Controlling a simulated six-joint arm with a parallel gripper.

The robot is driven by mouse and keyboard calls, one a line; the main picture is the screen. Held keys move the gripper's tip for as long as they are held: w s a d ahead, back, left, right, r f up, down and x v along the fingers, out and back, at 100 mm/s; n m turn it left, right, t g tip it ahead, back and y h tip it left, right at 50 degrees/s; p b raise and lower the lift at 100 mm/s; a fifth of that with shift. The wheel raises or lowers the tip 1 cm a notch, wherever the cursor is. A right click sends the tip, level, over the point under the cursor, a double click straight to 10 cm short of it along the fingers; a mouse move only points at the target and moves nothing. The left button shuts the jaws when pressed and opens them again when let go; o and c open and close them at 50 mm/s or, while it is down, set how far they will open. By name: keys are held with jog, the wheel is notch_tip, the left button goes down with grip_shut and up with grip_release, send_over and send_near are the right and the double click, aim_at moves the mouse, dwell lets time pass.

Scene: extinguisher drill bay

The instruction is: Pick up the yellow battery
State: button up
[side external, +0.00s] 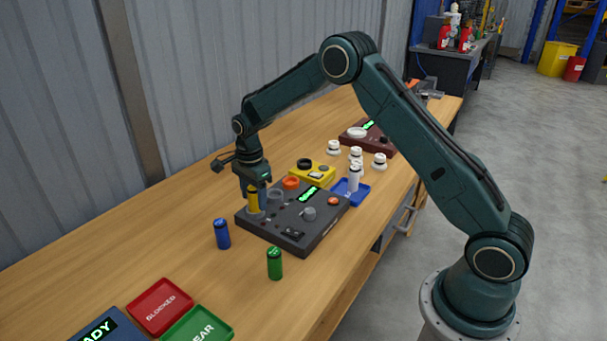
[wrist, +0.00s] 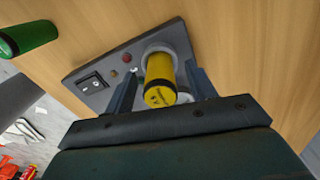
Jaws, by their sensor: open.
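The yellow battery (side external: 252,200) stands upright in a round light-coloured socket on the dark grey control panel (side external: 322,228). In the wrist view, the yellow battery (wrist: 160,80) lies between the two fingers of my gripper (wrist: 162,88), with a gap visible on each side. My gripper (side external: 254,190) points down over the panel's left end and is open. One finger partly hides the battery in the side view.
A blue battery (side external: 222,233) and a green battery (side external: 275,263) stand on the table in front of the panel. A red tray (side external: 160,306) and a green tray (side external: 197,327) lie nearer. A yellow device (side external: 316,174) and a blue tray (side external: 361,196) are behind the panel.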

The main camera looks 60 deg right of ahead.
dwell(0.3)
jog(key=c, duration=1.2)
jog(key=shift+o, duration=0.2)
notch_tip(320, 180, up, 20)
dwell(0.4)
